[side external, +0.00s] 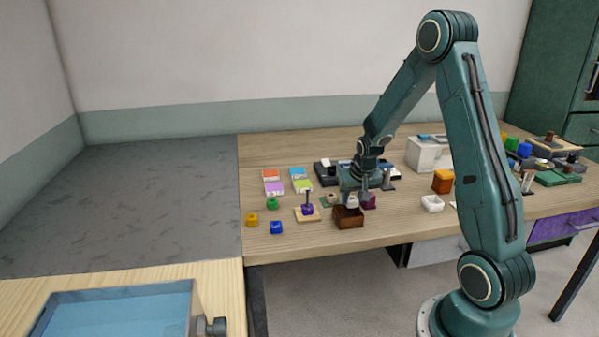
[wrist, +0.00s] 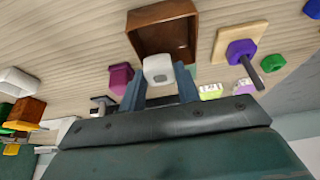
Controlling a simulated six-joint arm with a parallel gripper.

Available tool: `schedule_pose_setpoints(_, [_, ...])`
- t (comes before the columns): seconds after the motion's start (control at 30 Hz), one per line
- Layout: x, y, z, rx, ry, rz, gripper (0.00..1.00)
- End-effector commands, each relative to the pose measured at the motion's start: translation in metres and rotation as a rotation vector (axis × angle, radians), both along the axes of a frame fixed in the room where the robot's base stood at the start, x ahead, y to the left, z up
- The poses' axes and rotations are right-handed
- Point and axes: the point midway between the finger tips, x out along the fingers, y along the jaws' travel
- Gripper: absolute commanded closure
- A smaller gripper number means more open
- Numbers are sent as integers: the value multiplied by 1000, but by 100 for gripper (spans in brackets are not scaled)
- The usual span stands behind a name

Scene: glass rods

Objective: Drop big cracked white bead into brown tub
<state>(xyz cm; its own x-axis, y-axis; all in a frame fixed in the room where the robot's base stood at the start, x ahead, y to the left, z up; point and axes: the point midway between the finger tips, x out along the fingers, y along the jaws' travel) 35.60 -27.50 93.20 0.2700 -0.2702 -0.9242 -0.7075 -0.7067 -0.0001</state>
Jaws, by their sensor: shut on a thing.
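The white bead (wrist: 157,67) is held between the two fingers of my gripper (wrist: 161,82) in the wrist view. It also shows small in the side view (side external: 352,201), just under my gripper (side external: 356,194). A crack on it is too small to make out. The brown tub (side external: 348,218) stands open on the table near its front edge. In the wrist view the tub (wrist: 138,38) is just beyond the bead, and its visible inside looks empty. The bead appears above the table by the tub's rim; I cannot tell whether it is over the opening.
A purple bead on a rod (side external: 307,211) stands left of the tub, with green (side external: 272,204), yellow (side external: 252,219) and blue (side external: 276,227) beads further left. A magenta block (wrist: 120,78) is close beside my gripper.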

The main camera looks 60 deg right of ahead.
Motion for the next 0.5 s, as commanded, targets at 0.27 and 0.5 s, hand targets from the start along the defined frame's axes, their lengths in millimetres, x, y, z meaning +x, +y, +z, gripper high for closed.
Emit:
schedule_pose_setpoints(0.27, [0, 0, -8, 0, 0, 0, 90])
schedule_pose_setpoints(0.5, [0, 0, -8, -1, -1, 0, 62])
